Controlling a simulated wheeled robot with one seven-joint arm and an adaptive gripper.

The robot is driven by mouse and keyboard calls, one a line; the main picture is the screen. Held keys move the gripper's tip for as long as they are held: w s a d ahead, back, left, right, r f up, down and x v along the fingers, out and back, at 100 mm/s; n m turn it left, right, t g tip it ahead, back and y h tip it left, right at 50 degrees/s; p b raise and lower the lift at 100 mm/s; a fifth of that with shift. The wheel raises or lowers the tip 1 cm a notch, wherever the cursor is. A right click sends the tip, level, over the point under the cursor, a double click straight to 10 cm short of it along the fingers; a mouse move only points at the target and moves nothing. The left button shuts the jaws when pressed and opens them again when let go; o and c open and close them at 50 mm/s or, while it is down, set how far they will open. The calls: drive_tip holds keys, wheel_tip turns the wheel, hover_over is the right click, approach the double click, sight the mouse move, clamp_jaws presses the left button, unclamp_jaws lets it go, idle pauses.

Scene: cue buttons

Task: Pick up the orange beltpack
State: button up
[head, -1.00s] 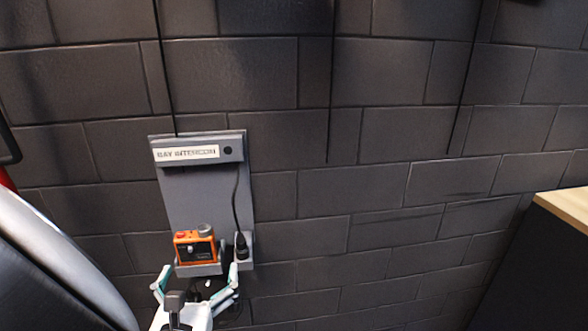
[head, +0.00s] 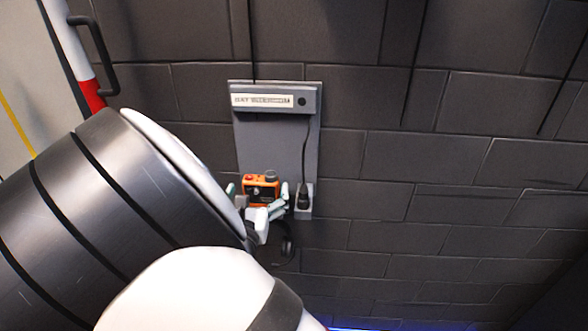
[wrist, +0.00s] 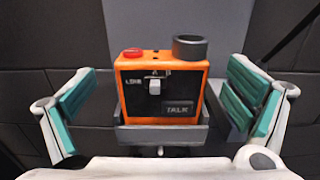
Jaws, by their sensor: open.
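The orange beltpack (wrist: 162,92) sits upright in a grey holder (wrist: 160,135) on the wall plate. It has a red button, a dark grey knob, a small light switch and a "TALK" label. My gripper (wrist: 168,105) is open, with one teal-padded finger to the left of the beltpack and one to the right, both apart from it. In the head view the beltpack (head: 262,188) is small, and my arm hides much of my gripper and the lower holder.
The grey wall plate (head: 275,125) carries a labelled bar (head: 270,99) on top. A black cable (head: 308,150) runs down to a plug (head: 304,197) right of the beltpack. A red and white post (head: 85,75) with a black handle stands at the left. Dark block wall surrounds the plate.

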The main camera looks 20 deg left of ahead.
sight(259, 188)
drive_tip(key=x, duration=0.3)
drive_tip(key=shift+w, duration=0.2)
drive_tip(key=c, duration=1.5)
